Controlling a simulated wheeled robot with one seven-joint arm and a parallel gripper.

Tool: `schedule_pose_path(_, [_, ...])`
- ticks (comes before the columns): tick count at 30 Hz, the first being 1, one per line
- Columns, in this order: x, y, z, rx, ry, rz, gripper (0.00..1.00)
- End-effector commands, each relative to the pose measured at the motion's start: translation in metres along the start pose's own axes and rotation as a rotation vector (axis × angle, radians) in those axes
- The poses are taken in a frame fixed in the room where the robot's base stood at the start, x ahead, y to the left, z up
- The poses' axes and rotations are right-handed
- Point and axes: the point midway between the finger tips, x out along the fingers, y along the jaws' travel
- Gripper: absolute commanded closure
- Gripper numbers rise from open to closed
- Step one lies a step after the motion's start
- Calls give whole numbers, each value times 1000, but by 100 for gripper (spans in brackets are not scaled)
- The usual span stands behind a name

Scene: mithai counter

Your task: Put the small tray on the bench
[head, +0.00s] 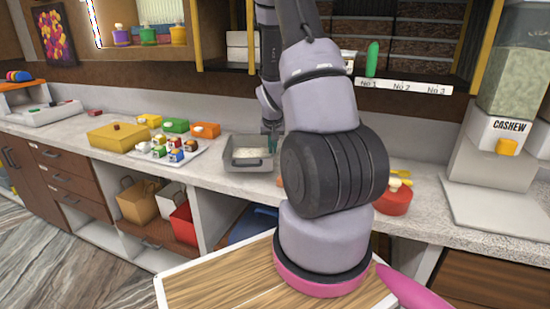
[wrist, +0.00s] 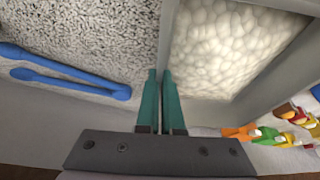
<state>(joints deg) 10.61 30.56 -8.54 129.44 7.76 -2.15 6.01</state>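The small tray (head: 238,163) is grey with raised walls and stands on the speckled counter, left of my arm. Pale round sweets (wrist: 215,50) fill it. My gripper (wrist: 160,75) has two teal fingers close together, one on each side of the tray's wall (wrist: 167,30); the gap is narrow and they look shut on it. In the head view my gripper (head: 271,138) is at the tray's right rim, partly hidden by my arm. I cannot tell which surface is the bench.
A white tray (head: 150,156) of colourful sweets lies left of the small tray, with yellow, green and orange boxes behind. Blue tongs (wrist: 70,75) lie on the speckled surface beside the gripper. A red pot (head: 393,200) and cashew dispenser (head: 500,135) stand to the right.

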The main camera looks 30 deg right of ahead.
Motion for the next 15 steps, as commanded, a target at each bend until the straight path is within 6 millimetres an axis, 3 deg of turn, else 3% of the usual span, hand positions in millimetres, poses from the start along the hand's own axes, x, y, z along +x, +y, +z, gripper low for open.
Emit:
schedule_pose_path(6, [28,0,12,0,-3,1,100])
schedule_pose_path(15, [32,0,13,0,1,-1,100])
